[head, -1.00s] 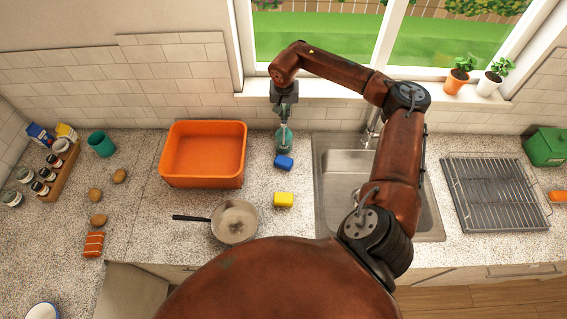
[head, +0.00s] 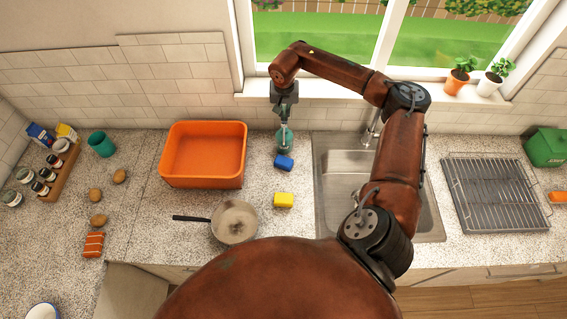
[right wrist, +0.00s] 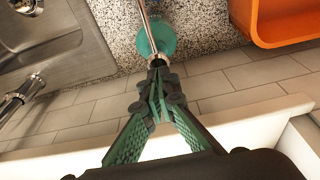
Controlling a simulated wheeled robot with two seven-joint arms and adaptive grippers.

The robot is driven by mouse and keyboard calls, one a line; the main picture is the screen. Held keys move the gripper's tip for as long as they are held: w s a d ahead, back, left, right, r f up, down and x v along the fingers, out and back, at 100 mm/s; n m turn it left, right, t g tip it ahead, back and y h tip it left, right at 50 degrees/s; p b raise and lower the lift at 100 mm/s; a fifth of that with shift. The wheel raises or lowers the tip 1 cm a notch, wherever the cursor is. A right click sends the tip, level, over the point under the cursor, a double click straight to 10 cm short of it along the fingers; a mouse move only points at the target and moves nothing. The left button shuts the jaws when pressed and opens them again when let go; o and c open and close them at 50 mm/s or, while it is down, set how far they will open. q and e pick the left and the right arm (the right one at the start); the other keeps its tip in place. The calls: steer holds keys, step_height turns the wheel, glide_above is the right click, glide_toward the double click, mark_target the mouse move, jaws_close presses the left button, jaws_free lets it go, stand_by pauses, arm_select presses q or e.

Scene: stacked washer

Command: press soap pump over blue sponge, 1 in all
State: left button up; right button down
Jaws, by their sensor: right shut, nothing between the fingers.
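The soap pump is a teal bottle (head: 284,141) with a metal spout, standing on the counter behind the blue sponge (head: 284,162). In the right wrist view the spout (right wrist: 145,18) points away from my gripper, over the teal bottle (right wrist: 163,36). My right gripper (head: 284,120) is shut and empty, pointing down above the pump. In the right wrist view its closed fingertips (right wrist: 158,64) are at the pump's top; I cannot tell whether they press it. The blue sponge lies close in front of the bottle. My left gripper is not in view.
A yellow sponge (head: 284,200) lies in front of the blue one. An orange tub (head: 204,182) stands to the left, a pan (head: 234,222) at the front. The sink (head: 345,162) is to the right. The window sill (head: 310,117) is close behind the pump.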

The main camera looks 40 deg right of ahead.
mark_target(285, 123)
steer(key=shift+f, duration=0.15)
steer(key=shift+f+b, duration=0.3)
steer(key=shift+s+f+b, duration=0.1)
steer(key=shift+f+b, duration=0.65)
steer(key=shift+f, duration=0.5)
steer(key=shift+r, duration=0.15)
steer(key=shift+r+p, duration=0.9)
steer(key=shift+r, duration=0.55)
steer(key=shift+r, duration=0.1)
step_height(285, 123, up, 6)
steer(key=p, duration=0.3)
